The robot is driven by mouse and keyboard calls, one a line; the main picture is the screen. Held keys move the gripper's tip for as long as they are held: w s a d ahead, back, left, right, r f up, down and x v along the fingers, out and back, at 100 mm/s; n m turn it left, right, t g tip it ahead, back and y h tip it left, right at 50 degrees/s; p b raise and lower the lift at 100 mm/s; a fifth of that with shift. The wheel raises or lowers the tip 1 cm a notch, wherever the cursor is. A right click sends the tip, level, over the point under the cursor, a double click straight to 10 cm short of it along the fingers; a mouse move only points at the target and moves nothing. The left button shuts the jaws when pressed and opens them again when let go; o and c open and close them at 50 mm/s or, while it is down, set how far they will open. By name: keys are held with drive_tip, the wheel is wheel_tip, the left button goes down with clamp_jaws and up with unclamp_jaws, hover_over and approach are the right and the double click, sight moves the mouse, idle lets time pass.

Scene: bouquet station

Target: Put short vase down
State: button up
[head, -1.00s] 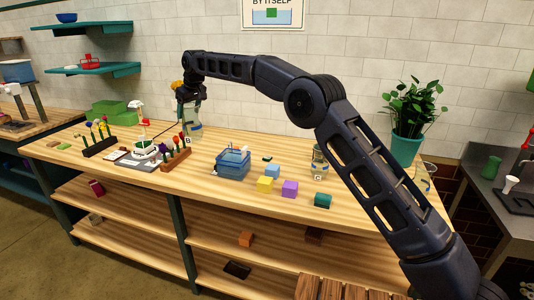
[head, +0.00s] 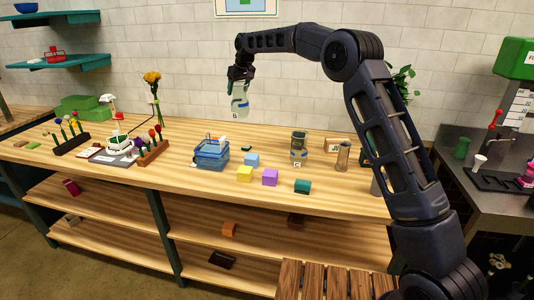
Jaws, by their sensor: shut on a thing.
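My gripper (head: 241,76) is shut on a clear glass vase (head: 240,99) with a blue-green band and a small "B" mark below it. The vase hangs roughly upright above the back of the wooden table (head: 215,188), apart from the tabletop. The fingers around its rim are small and dark in the head view. Another glass vase (head: 299,146), marked "C", stands on the table to the right, and a slimmer brownish vessel (head: 343,155) stands beside it.
Flower racks (head: 153,152) and a tall yellow flower (head: 152,79) stand left. Table between basket and vase C is mostly clear behind the blocks.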

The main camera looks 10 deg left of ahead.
drive_tip(key=w+d+m, duration=0.2)
drive_tip(key=w+d, duration=0.4)
drive_tip(key=d, duration=0.5)
wheel_tip(320, 180, down, 20)
drive_tip(key=shift+d+t, duration=0.15)
drive_tip(key=shift+t, duration=0.15)
drive_tip(key=shift+s+f, duration=0.1)
drive_tip(key=shift+f, duration=0.05)
drive_tip(key=o, duration=1.9)
drive_tip(key=shift+f, duration=0.1)
drive_tip(key=v, duration=1.2)
drive_tip(key=shift+r, duration=0.2)
